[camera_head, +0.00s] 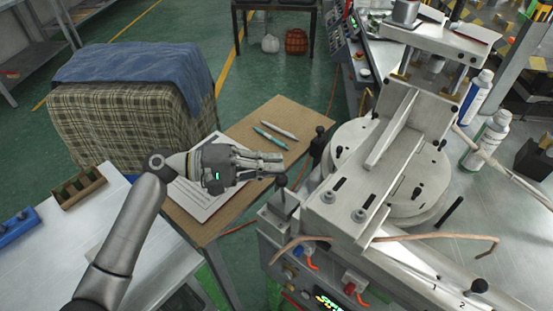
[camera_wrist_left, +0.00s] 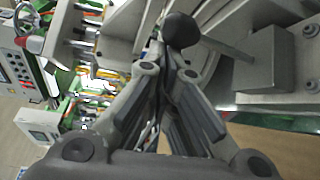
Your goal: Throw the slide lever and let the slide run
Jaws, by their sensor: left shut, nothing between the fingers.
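The slide lever (camera_head: 284,200) is a short dark rod with a black ball knob, standing on a grey block at the near left corner of the wax injection machine. My left gripper (camera_head: 273,166) comes in from the left with its fingers shut and empty. Its fingertips are right by the knob in the head view; whether they touch it I cannot tell. In the left wrist view the knob (camera_wrist_left: 181,30) shows just beyond the shut fingertips (camera_wrist_left: 168,66). The machine's slide (camera_head: 345,205) is a grey metal plate assembly beside round plates (camera_head: 425,185). My right gripper is not in view.
A small wooden table (camera_head: 270,112) with pens and a paper stands behind my left gripper. A cloth-covered box (camera_head: 130,110) is at the left. Another black-knobbed lever (camera_head: 479,286) and copper-coloured tubing (camera_head: 440,237) are at the machine's front. White bottles (camera_head: 487,138) stand at the right.

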